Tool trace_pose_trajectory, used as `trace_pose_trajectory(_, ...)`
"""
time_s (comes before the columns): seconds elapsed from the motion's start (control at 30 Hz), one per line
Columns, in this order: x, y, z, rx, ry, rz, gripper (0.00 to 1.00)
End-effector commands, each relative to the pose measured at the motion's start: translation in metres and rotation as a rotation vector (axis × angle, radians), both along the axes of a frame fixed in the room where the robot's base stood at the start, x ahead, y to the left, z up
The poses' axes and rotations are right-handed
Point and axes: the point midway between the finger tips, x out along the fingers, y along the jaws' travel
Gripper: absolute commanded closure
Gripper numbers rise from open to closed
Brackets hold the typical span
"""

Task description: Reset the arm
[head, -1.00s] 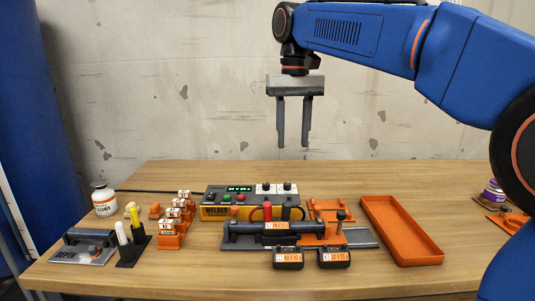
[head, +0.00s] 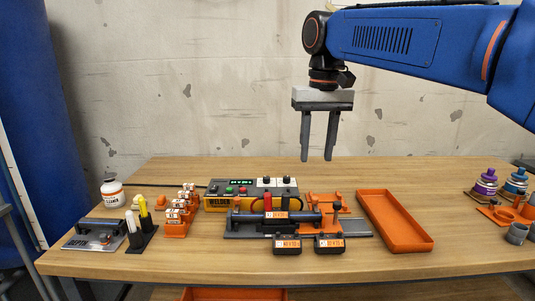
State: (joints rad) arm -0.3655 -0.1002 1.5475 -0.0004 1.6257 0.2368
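My gripper (head: 318,158) hangs above the back part of the table, fingers pointing down. Its two dark fingers are apart with nothing between them, so it is open and empty. It is well clear of the things below it. My blue arm comes in from the upper right. No wrist view is given.
The back centre is free.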

Motion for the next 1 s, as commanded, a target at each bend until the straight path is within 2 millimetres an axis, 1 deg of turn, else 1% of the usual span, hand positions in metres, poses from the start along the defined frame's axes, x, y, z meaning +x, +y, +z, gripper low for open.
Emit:
trace_pose_trajectory(0.17,-0.028,-0.034,-0.021,0.012,-0.042,-0.019,0.62)
trace_pose_trajectory(0.3,-0.057,-0.064,-0.048,0.021,-0.086,-0.037,0.62)
trace_pose_trajectory(0.47,-0.092,-0.095,-0.083,0.027,-0.139,-0.056,0.62)
trace_pose_trajectory(0.67,-0.138,-0.127,-0.135,0.028,-0.206,-0.081,0.62)
trace_pose_trajectory(0.7,-0.147,-0.133,-0.146,0.027,-0.22,-0.085,0.62)
trace_pose_trajectory(0.77,-0.161,-0.141,-0.164,0.026,-0.239,-0.093,0.62)
trace_pose_trajectory(0.9,-0.192,-0.156,-0.205,0.02,-0.285,-0.109,0.62)
trace_pose_trajectory(1.0,-0.21,-0.164,-0.231,0.015,-0.312,-0.117,0.62)
